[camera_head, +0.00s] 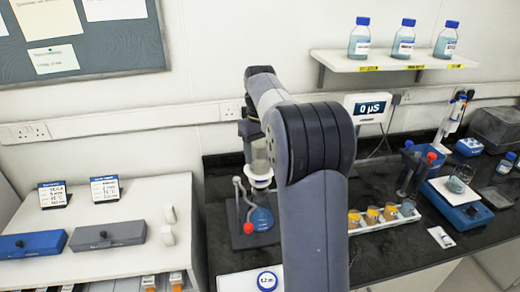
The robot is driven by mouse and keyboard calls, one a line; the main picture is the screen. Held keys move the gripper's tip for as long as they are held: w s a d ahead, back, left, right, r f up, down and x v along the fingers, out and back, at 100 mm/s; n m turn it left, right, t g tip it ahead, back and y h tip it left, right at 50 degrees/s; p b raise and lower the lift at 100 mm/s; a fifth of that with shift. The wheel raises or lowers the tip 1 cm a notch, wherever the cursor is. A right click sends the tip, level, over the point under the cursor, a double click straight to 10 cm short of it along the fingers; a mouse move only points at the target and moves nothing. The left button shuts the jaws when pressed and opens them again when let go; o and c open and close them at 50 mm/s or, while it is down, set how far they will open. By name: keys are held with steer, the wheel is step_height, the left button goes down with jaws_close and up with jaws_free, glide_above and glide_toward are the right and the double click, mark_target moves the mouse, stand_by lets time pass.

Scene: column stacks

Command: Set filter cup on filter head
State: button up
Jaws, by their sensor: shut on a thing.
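The clear filter cup (260,152) is upright, just left of my arm in the head view. My gripper (250,132) is dark and partly hidden by my own arm. It is shut on the filter cup near the cup's upper part. The pale filter head (260,178) is directly below the cup, on top of a blue-tinted flask (262,218). The cup's lower end looks very close to the filter head; I cannot tell whether they touch.
A grey clamp with a red ball (248,228) stands left of the flask. A round-labelled lid or dish (267,281) lies in front. A white side bench (105,262) is at left.

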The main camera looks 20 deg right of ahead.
stand_by(0.3)
steer(key=o, duration=1.3)
steer(key=shift+o, duration=0.6)
steer(key=shift+o, duration=1.1)
step_height(320, 180, up, 9)
